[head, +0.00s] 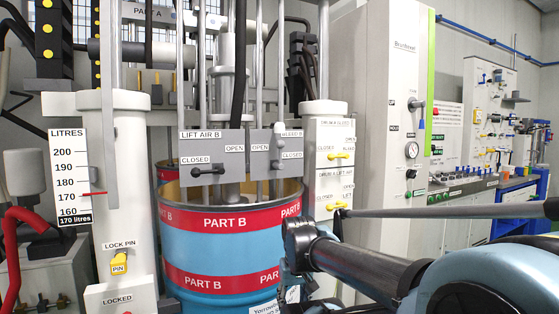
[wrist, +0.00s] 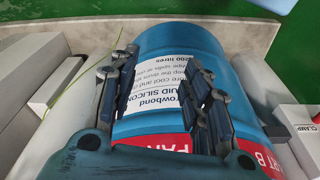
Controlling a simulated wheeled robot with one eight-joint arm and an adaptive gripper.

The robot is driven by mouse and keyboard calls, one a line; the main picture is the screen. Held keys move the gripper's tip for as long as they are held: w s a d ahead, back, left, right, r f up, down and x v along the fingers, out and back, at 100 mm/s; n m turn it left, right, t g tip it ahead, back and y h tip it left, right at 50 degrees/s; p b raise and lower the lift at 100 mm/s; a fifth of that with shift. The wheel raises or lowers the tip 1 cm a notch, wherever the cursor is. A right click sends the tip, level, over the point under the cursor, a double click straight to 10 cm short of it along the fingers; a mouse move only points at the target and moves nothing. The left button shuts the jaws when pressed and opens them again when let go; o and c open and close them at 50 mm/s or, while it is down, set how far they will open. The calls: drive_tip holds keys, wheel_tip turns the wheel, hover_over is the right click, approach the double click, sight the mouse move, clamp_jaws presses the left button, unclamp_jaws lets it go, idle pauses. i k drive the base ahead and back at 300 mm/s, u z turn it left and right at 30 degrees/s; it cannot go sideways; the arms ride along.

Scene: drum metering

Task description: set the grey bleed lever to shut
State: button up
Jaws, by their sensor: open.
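The grey bleed lever (head: 279,139) is on the grey panel at the right of the drum's top in the head view. Its light handle stands upright above the panel face, between an OPEN label on its left and a CLOSED label on its right. My gripper (wrist: 162,60) is open and empty in the wrist view, its two dark fingers apart over the blue drum (wrist: 180,45) and its white label. In the head view my gripper is low in front of the drum (head: 225,250), below and apart from the lever; its fingers are partly hidden there.
A black LIFT AIR B lever (head: 208,170) is on the panel to the left. Yellow levers (head: 340,155) are on the white column to the right. A yellow lock pin (head: 119,264) is at lower left. Vertical rods and a hose stand behind the panels.

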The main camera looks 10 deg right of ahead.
sight(281, 144)
drive_tip(key=u, duration=0.35)
drive_tip(key=k, duration=1.45)
drive_tip(key=z, duration=0.9)
drive_tip(key=i, duration=1)
